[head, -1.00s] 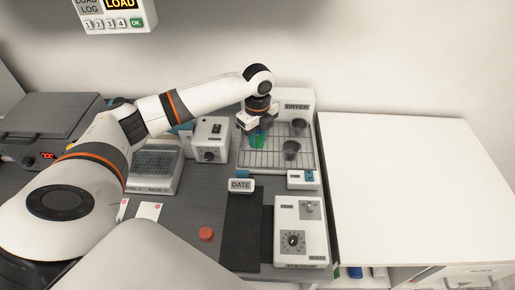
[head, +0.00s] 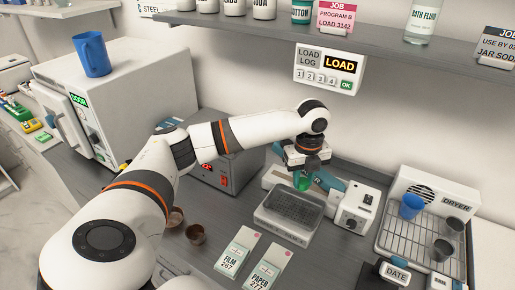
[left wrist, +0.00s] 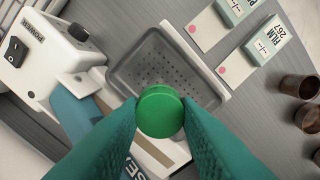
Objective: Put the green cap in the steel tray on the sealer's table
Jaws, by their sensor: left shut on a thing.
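My left gripper (left wrist: 162,118) is shut on the green cap (left wrist: 160,111), whose round top faces the camera in the left wrist view. In the head view the gripper (head: 303,180) points down with the green cap partly hidden in it, above the back of a grey tray. That grey tray (head: 264,222) has a perforated floor and a pale rim. It also shows in the left wrist view (left wrist: 150,50), empty and beyond the cap. The sealer (head: 356,208), a white machine with a knob and switch, stands right of it. My right gripper is not in view.
The dryer (head: 432,189) at the right holds a blue cup (head: 411,206) and two dark metal cups on its rack. Film (head: 236,254) and paper packs lie in front of the tray. Small brown cups (head: 195,235) stand left of them. A shelf (head: 240,22) runs above.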

